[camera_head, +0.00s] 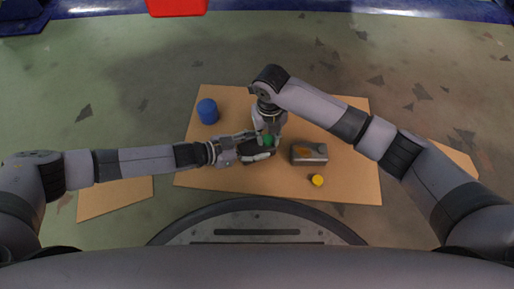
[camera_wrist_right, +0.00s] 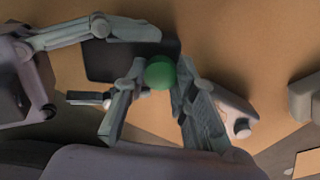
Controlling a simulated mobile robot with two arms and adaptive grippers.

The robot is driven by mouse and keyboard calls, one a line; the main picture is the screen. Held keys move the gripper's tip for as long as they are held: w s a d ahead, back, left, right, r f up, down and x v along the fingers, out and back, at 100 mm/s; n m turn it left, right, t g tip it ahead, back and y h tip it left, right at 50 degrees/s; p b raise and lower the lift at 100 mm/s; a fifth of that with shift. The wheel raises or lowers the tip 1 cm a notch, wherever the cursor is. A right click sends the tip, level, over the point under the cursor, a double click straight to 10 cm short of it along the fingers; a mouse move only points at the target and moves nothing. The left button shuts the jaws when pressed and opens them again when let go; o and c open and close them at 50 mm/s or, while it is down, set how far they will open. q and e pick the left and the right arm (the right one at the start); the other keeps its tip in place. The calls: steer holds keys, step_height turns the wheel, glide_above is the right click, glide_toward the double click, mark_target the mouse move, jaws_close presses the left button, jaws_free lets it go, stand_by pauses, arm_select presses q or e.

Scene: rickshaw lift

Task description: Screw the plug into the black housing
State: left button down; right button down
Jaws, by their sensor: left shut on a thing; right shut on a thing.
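The black housing (camera_head: 257,147) is a dark block on the brown board, and it also shows in the right wrist view (camera_wrist_right: 108,62). My left gripper (camera_head: 258,146) comes in from the left with one finger on each side of the housing, shut on it. The green plug (camera_wrist_right: 160,72) has a round top and sits between the fingers of my right gripper (camera_wrist_right: 161,78), at the housing's edge in that view. In the head view the green plug (camera_head: 267,141) shows just below the right gripper, over the housing. The plug's lower end and the hole are hidden.
A grey box (camera_head: 309,160) with an orange part on it lies right of the housing. A yellow-topped piece (camera_head: 317,180) is nearer, and a blue cylinder (camera_head: 207,111) stands at the back left. The board's (camera_head: 345,190) right part is clear. A red box (camera_head: 176,7) is far off.

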steer(key=m, duration=0.3)
steer(key=shift+m, duration=0.4)
steer(key=m, duration=0.8)
steer(key=shift+f, duration=0.1)
steer(key=m, duration=0.8)
steer(key=shift+m, duration=0.3)
steer(key=m, duration=1.2)
